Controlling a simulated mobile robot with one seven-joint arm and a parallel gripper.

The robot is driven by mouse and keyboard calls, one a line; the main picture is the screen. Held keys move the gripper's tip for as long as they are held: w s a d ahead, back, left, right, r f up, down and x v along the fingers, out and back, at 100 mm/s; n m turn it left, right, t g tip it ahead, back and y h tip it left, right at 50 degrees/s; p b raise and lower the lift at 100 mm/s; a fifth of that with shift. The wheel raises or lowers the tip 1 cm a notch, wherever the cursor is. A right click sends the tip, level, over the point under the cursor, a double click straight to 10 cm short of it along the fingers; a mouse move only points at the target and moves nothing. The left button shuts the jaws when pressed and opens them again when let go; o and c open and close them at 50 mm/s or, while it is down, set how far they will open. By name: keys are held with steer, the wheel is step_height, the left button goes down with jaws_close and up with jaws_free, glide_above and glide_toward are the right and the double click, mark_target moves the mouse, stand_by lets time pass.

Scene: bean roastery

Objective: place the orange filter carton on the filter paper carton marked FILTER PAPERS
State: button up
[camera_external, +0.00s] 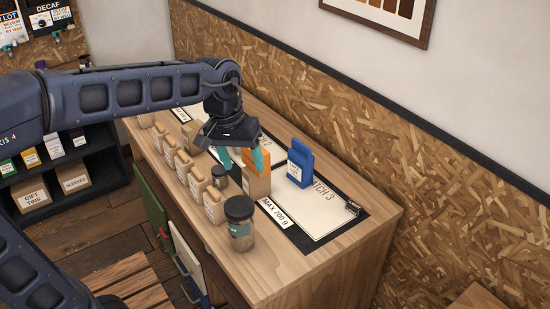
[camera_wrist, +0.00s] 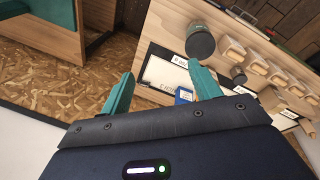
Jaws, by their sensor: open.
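A blue bag (camera_external: 300,163) stands right of the cartons on a white mat (camera_external: 325,208). A dark-lidded jar (camera_external: 240,225) stands at the counter's front. A small jar (camera_external: 220,178) and a row of tan bags (camera_external: 196,184) stand to the left. The OSB wall lies behind.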

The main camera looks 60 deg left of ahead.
steer(key=s+d+f+m+t, duration=0.1)
steer(key=s+d+m, duration=0.1)
steer(key=s, duration=0.3)
steer(key=s+d+f+m, duration=0.2)
steer(key=s+d, duration=0.2)
steer(key=s, duration=0.2)
steer(key=s+d+f+m+t+y, duration=0.1)
steer(key=s+d+f+m, duration=0.1)
steer(key=s, duration=0.4)
steer(key=shift+d+f+m+t, duration=0.3)
steer(key=shift+d+m, duration=0.2)
steer(key=shift+m, duration=0.1)
